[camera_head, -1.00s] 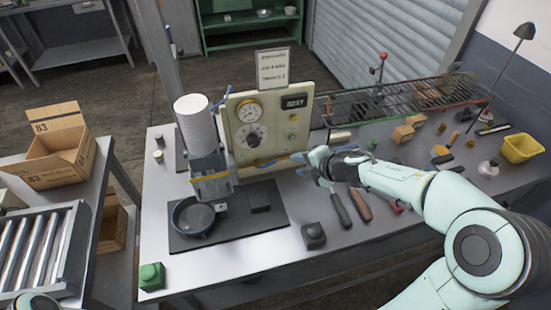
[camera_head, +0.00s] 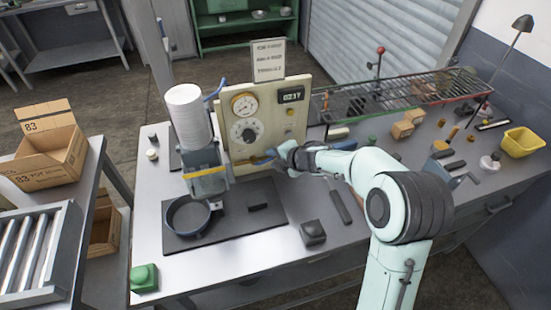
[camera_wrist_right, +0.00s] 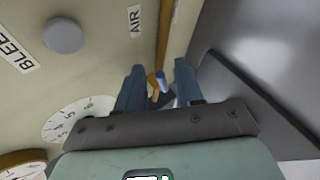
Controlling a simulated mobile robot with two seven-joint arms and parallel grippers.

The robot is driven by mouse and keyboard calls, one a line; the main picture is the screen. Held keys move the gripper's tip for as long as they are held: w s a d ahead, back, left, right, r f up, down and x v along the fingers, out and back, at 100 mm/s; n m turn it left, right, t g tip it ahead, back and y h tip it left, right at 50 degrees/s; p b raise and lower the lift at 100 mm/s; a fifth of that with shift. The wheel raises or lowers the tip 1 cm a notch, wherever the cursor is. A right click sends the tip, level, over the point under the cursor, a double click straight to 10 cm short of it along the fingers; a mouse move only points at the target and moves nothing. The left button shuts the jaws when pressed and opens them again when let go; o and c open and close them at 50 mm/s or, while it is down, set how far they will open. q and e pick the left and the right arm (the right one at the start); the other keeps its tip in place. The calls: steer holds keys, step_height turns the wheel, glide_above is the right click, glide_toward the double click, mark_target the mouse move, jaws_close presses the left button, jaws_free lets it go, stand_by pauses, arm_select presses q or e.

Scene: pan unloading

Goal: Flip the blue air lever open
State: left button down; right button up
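The blue air lever (camera_wrist_right: 162,82) shows in the right wrist view as a small blue piece on an orange-brown part, below the AIR label (camera_wrist_right: 135,20) on the cream panel (camera_wrist_right: 105,75). My right gripper (camera_wrist_right: 158,75) is open, with its two dark blue fingers on either side of the lever. I cannot tell whether they touch it. In the head view the right gripper (camera_head: 276,154) is at the lower right of the cream panel (camera_head: 265,118), and the lever is hard to make out there. My left gripper is out of view.
A pot (camera_head: 189,216) sits on a dark mat (camera_head: 230,225) under the machine's head. A black block (camera_head: 312,233) and a green block (camera_head: 144,277) stand near the table's front edge. A wire rack (camera_head: 400,95) and a yellow bin (camera_head: 522,142) are to the right.

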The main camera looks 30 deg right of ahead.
steer(key=shift+c, duration=0.3)
